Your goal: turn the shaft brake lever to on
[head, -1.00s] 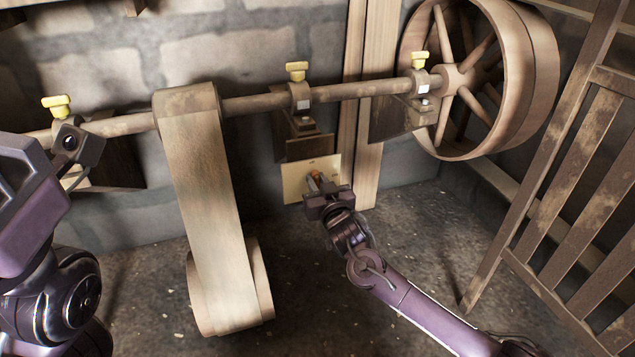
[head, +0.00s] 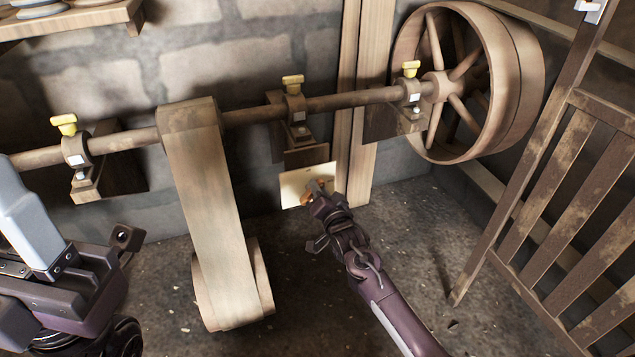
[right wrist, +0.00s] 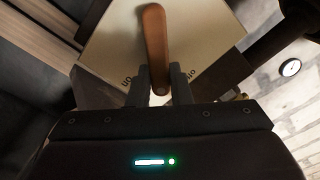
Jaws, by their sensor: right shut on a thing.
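The shaft brake lever (head: 307,199) is an orange-brown handle on a pale plate (head: 293,188), low on the wall below the middle shaft bearing. My right gripper (head: 317,187) is at the plate, shut on the lever. In the right wrist view the lever (right wrist: 155,45) runs down the plate (right wrist: 110,48) and its near end is between the two fingers (right wrist: 160,85). Upside-down lettering shows on either side, apparently "on" at left and "off" at right; the fingers partly cover it. My left gripper (head: 122,238) is at the lower left, away from the lever; its jaws are unclear.
The shaft (head: 350,101) runs along the wall through bearings with yellow caps. A wide belt (head: 205,200) hangs left of the plate. A spoked wheel (head: 520,75) is at upper right, and a slatted wooden gate (head: 560,200) at right. The floor between is clear.

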